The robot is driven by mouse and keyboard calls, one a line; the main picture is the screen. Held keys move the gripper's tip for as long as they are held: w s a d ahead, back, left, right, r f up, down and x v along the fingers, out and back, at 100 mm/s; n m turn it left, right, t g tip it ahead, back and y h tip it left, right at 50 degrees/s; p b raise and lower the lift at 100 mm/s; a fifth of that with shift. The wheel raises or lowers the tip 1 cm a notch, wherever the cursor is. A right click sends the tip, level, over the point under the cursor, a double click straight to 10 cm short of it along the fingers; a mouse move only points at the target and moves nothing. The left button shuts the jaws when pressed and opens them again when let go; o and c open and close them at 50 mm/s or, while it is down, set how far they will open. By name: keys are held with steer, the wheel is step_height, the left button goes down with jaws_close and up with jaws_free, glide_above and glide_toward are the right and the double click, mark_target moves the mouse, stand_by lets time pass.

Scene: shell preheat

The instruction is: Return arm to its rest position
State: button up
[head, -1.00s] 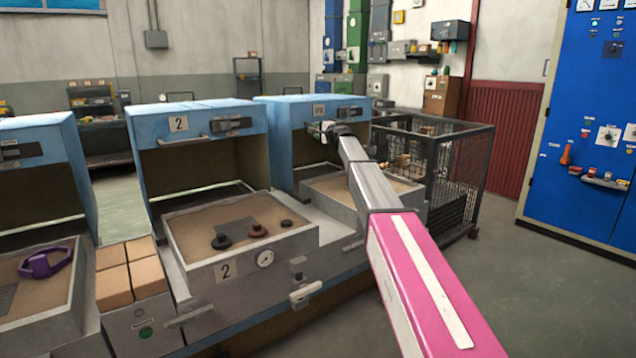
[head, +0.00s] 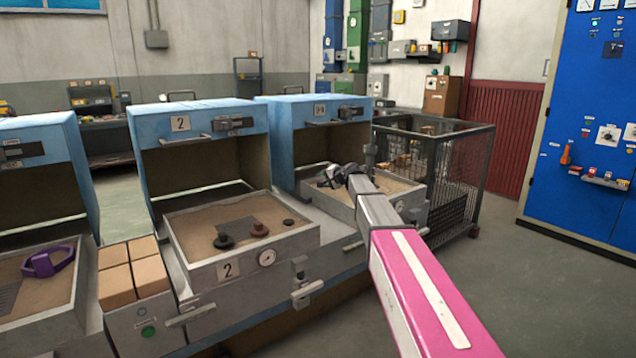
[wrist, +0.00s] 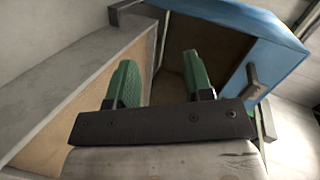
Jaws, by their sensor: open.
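My arm, pink and grey, reaches from the bottom right of the head view toward the right-hand station. My gripper (head: 330,176) is above the sand-coloured tray (head: 392,186) of that station, in front of its raised blue hood (head: 316,108). In the wrist view my gripper (wrist: 158,82) shows two green fingers set well apart, with nothing between them. The blue hood (wrist: 262,32) also shows at the upper right there. The fingertips are small and partly unclear in the head view.
Station 2's tray (head: 190,238) holds dark round knobs left of my arm. Tan blocks (head: 134,272) and a purple ring-like item (head: 50,262) are further left. A wire cage (head: 460,170) stands behind my arm, a blue cabinet (head: 580,130) at far right. Open floor lies between.

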steer(key=s+d+f+n+g+h, duration=0.2)
steer(key=s+d+f, duration=0.3)
steer(key=s+f, duration=0.4)
steer(key=s+d+f+n+g+h, duration=0.2)
steer(key=s+f, duration=0.7)
steer(key=s, duration=1.4)
steer(key=s+d+f+n+g+h, duration=0.2)
steer(key=s+d+f+g+h, duration=0.3)
steer(key=s, duration=1.2)
steer(key=d+f+g, duration=0.1)
steer(key=d+f, duration=0.3)
steer(key=f, duration=0.1)
steer(key=shift+n, duration=0.3)
